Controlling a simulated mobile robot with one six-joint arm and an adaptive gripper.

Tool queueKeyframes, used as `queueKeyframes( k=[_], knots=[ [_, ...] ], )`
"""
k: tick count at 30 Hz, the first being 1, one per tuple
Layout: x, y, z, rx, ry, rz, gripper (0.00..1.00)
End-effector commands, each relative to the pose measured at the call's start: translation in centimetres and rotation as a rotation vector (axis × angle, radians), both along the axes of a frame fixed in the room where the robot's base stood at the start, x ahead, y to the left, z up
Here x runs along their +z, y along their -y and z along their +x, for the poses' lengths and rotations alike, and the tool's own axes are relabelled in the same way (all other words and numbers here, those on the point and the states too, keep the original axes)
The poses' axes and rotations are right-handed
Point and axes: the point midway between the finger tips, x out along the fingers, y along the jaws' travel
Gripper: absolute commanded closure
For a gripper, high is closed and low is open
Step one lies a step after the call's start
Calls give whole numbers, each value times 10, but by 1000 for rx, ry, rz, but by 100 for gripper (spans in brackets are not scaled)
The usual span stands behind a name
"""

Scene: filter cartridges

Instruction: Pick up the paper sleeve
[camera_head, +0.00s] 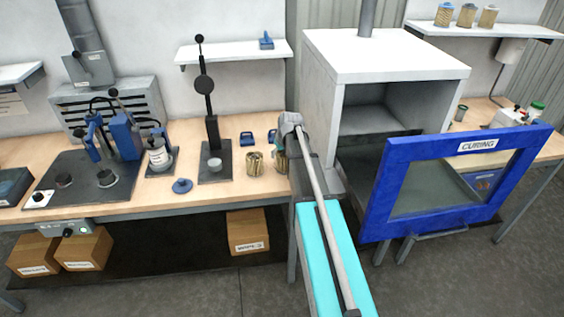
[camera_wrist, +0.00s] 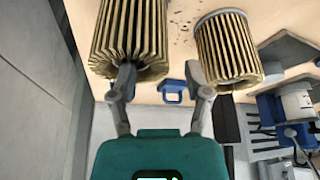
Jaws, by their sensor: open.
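Two tan pleated paper sleeves stand on the wooden bench. One sleeve (camera_head: 255,164) is in plain sight in the head view and is at the right in the wrist view (camera_wrist: 229,47). The other sleeve (camera_head: 281,163) is partly hidden by my arm in the head view; it looms large at the upper left in the wrist view (camera_wrist: 130,32). My gripper (camera_wrist: 161,78) is open, with nothing between its fingers. Its left finger overlaps the lower end of the larger sleeve in the wrist view; I cannot tell whether they touch.
The curing oven (camera_head: 385,60) stands just right of my gripper, its blue-framed door (camera_head: 455,180) open. Small blue parts (camera_head: 247,138) lie behind the sleeves. A lever press (camera_head: 212,125) stands to the left. More cartridges (camera_head: 466,15) stand on the upper right shelf (camera_head: 500,31).

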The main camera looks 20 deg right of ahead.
Motion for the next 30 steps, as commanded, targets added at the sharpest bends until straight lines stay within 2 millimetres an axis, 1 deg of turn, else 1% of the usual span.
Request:
queueKeyframes(
  k=[6, 7, 11, 12, 14, 15, 17, 30],
  knots=[
    [0, 0, 0, 0, 0, 0, 37],
    [0, 0, 0, 0, 0, 0, 38],
    [0, 0, 0, 0, 0, 0, 63],
    [0, 0, 0, 0, 0, 0, 70],
    [0, 0, 0, 0, 0, 1, 81],
    [0, 0, 0, 0, -1, 1, 89],
    [0, 0, 0, 0, -1, 1, 100],
    [0, 0, 0, 0, -1, 0, 100]
  ],
)
